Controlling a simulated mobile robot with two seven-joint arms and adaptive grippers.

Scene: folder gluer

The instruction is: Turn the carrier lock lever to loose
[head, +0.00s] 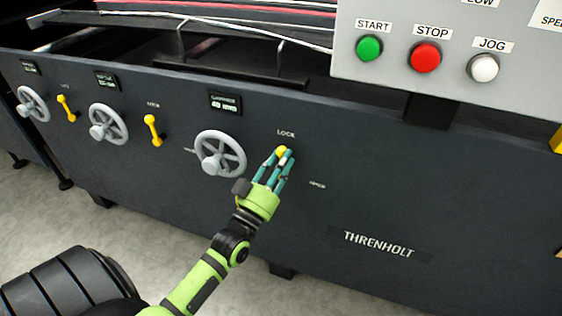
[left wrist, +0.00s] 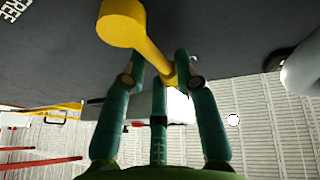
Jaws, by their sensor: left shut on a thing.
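The yellow lock lever (head: 282,151) is on the dark machine front, just under the "LOCK" label; only its tip shows in the head view, the rest hidden by my fingers. In the left wrist view its round yellow knob (left wrist: 121,22) and slanting shaft (left wrist: 153,52) show clearly. My left gripper (head: 277,163), with teal fingers, is shut on the lever, its fingers around the shaft below the knob. My right gripper is in neither view.
A grey handwheel (head: 221,154) is just left of my left gripper. Two more handwheels and two yellow levers (head: 153,130) are farther left. A control box (head: 450,75) with green, red and white buttons overhangs at upper right. The panel right of the lever is clear.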

